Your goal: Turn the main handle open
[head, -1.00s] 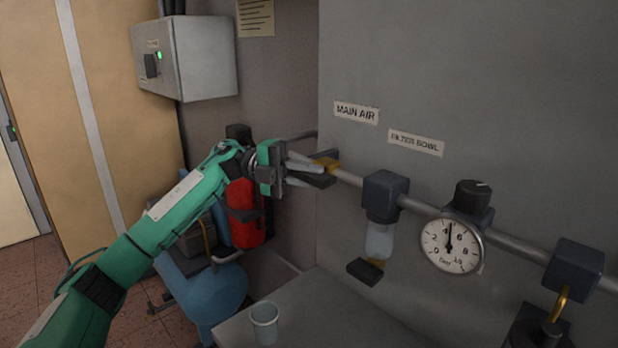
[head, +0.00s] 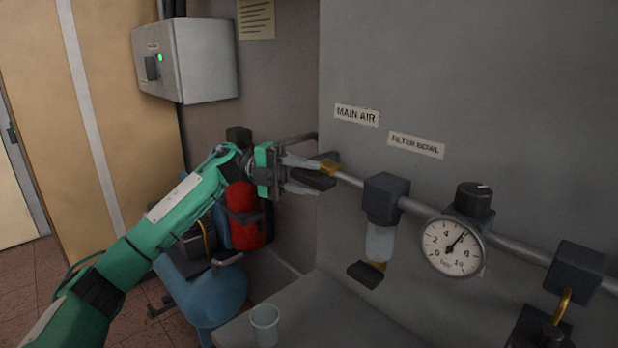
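The main handle (head: 314,179) is a dark lever at the brass valve (head: 329,166) on the wall pipe, left of and below the MAIN AIR label (head: 357,115). It points left, roughly along the pipe line. My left gripper (head: 308,176) is at the handle, with its pale fingers spread above and below it; they look apart from it, though contact is hard to see. The round gauge (head: 452,248) has its needle tilted right of upright, near 6. My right gripper is not in view.
A filter bowl (head: 379,243) with a dark lever below it hangs from the pipe. A black knob (head: 473,199) sits above the gauge. A cup (head: 265,323) stands on the grey bench (head: 320,315). A red cylinder (head: 245,228) stands behind my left arm.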

